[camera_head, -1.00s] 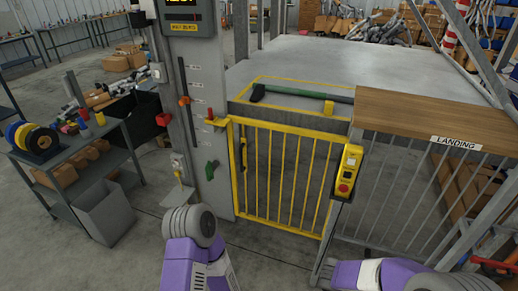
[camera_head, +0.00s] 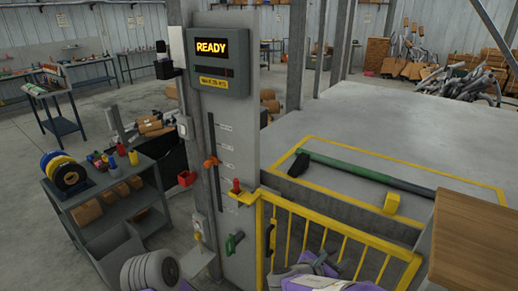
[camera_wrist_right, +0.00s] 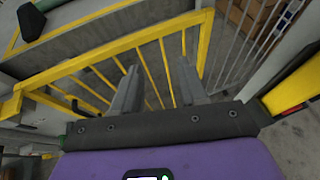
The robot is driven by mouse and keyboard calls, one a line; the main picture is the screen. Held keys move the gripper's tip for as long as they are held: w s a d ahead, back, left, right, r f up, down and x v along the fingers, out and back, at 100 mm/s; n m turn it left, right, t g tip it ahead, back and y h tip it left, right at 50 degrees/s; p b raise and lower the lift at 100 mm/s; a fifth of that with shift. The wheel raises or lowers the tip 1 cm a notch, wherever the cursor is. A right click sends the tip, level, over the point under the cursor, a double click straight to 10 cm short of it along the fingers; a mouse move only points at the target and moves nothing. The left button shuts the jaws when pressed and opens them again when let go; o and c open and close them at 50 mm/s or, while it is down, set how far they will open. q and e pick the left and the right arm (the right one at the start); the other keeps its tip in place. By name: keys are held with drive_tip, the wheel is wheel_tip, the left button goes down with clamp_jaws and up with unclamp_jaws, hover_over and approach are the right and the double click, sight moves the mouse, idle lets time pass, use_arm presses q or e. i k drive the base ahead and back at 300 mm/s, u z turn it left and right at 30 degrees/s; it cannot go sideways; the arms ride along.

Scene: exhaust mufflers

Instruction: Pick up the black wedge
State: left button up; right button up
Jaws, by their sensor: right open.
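The black wedge (camera_head: 299,165) lies on the grey raised platform, at the left end of a long green bar (camera_head: 365,173), inside a yellow painted outline. A dark block at the upper left of the right wrist view (camera_wrist_right: 30,20) looks like the same wedge, partly cut off by the frame. My right gripper (camera_head: 322,264) is low at the yellow gate, nearer to me than the wedge and apart from it. In the right wrist view its two fingers (camera_wrist_right: 158,90) are spread with nothing between them. My left gripper is out of view.
A yellow barred gate (camera_head: 340,235) stands between me and the platform. A yellow block (camera_head: 391,203) sits beside the bar. A control post with a READY display (camera_head: 219,48) stands left, a wooden counter (camera_head: 475,240) right. The platform beyond the bar is clear.

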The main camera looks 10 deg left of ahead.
sight(302, 163)
drive_tip(key=u, duration=0.25)
drive_tip(key=i, duration=1.55)
drive_tip(key=u, duration=0.05)
